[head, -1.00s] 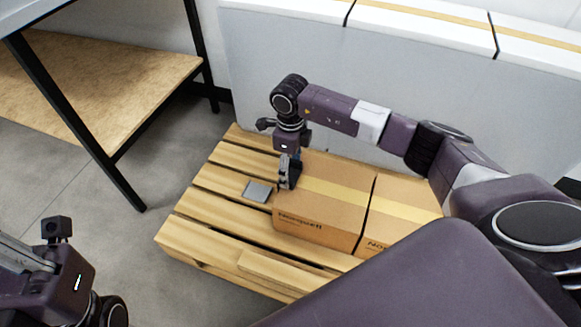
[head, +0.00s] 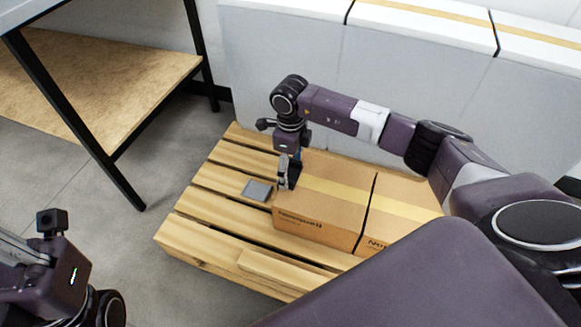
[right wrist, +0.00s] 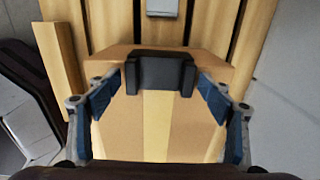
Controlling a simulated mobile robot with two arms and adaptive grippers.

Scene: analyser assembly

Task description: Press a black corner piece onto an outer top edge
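A black corner piece (right wrist: 161,72) sits at the top edge of the left cardboard box (head: 322,215), at the end of its tape strip. It also shows in the head view (head: 293,174), partly covered by my gripper.
The boxes stand on a wooden pallet (head: 215,208). A second cardboard box (head: 400,205) adjoins the first at the right. A flat grey item (head: 257,190) lies on the slats left of the box. White wrapped boxes (head: 290,60) stand behind. A black-framed shelf (head: 110,75) is at the left.

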